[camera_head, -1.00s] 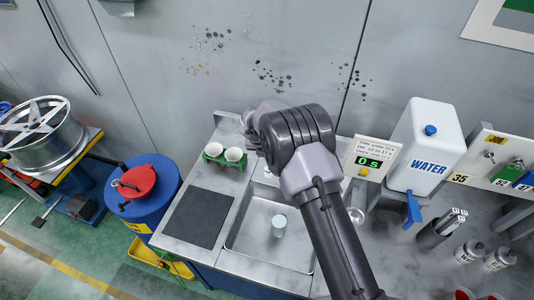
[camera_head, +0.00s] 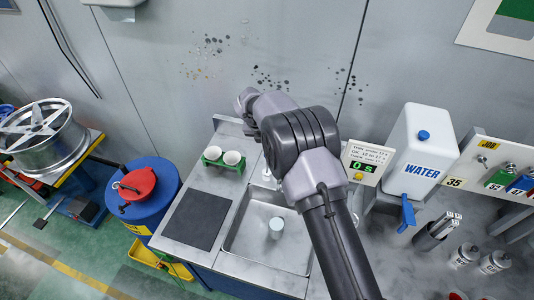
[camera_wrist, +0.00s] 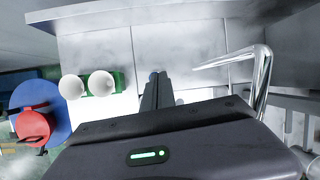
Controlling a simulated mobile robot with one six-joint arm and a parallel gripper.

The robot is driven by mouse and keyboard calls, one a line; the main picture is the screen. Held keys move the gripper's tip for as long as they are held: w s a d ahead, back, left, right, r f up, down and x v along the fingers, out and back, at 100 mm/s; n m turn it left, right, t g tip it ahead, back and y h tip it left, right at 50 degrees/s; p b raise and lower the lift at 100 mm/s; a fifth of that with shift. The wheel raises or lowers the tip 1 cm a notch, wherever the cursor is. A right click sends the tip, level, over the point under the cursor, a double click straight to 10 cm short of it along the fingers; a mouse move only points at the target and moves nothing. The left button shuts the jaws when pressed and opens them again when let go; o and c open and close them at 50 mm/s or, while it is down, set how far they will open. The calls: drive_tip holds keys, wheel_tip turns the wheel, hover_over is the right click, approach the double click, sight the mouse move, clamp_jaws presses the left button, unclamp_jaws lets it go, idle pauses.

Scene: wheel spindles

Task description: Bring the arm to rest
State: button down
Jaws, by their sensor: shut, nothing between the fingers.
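My arm reaches up and across the right side of the steel counter (camera_head: 180,246) in the head view, with its end bent toward the back wall. My gripper (camera_wrist: 157,80) shows in the wrist view with its two dark fingers together and nothing between them. In the head view the fingers are hidden behind my arm's links. The gripper is clear of the two white cups (camera_head: 232,158) in their green holder, which stand to its left in the wrist view.
A sink with a pale cup (camera_head: 276,228) lies under my arm. A bent metal tap (camera_wrist: 262,75) is close to the right of my gripper. A blue drum (camera_head: 150,205) stands left of the counter.

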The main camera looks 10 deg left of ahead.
drive_tip(key=shift+w+r, duration=0.2)
drive_tip(key=shift+r, duration=0.9)
